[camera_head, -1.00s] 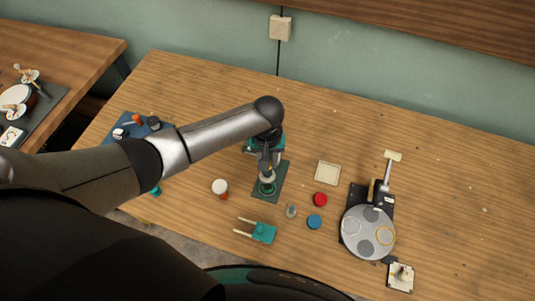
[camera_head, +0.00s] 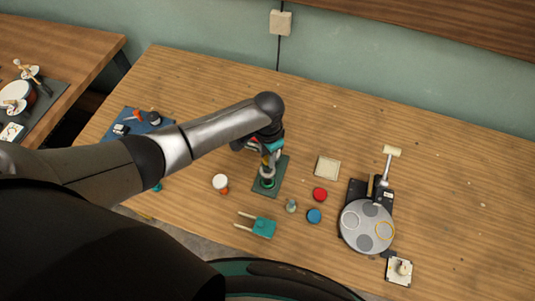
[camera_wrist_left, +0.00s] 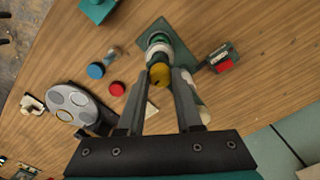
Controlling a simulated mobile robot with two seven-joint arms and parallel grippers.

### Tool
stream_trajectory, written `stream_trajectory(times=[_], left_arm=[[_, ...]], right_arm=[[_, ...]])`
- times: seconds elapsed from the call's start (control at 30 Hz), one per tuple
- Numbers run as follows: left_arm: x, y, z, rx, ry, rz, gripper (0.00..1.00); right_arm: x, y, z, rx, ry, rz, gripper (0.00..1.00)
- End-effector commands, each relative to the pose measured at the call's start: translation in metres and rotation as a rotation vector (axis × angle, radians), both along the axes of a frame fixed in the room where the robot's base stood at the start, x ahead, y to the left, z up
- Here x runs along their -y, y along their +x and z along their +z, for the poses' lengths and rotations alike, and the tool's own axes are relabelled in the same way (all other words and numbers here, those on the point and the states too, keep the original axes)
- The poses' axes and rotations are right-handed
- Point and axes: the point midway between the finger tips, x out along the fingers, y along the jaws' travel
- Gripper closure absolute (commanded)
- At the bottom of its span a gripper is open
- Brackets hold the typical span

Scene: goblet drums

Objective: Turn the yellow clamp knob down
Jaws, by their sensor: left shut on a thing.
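The yellow clamp knob (camera_wrist_left: 159,75) shows in the left wrist view as a round cap with a dark mark, in line with a pale and green goblet-shaped piece (camera_wrist_left: 158,43) on a dark green base plate (camera_wrist_left: 184,57). My left gripper (camera_wrist_left: 161,76) has one finger on each side of the knob and is shut on it. In the head view my left gripper (camera_head: 267,152) is above the green base plate (camera_head: 280,174), and only a small yellow patch shows below it. The arm hides much of the clamp stand. My right gripper is not in view.
To the right lie a red disc (camera_head: 320,194), a blue disc (camera_head: 314,216), a cream square pad (camera_head: 327,168) and a grey round plate (camera_head: 367,227). A white-topped jar (camera_head: 220,182) and a teal two-pronged piece (camera_head: 262,228) are nearby. The table's far right is clear.

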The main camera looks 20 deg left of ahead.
Motion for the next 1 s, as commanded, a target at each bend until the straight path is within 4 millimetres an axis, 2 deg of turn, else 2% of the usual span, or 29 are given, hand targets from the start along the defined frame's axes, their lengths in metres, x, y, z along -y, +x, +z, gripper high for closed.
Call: stream_trajectory(times=[0.5, 0.73, 1.0], left_arm=[[-0.0003, 0.0004, 0.0003, 0.000, 0.001, -0.463, 1.00], [-0.0002, 0.0008, 0.0005, 0.002, 0.001, -0.601, 1.00], [0.0001, 0.0008, 0.0005, 0.002, -0.001, -0.681, 1.00]], right_arm=[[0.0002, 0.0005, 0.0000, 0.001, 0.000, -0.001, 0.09], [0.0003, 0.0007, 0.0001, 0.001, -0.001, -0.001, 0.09], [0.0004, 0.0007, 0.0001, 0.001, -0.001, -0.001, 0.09]])
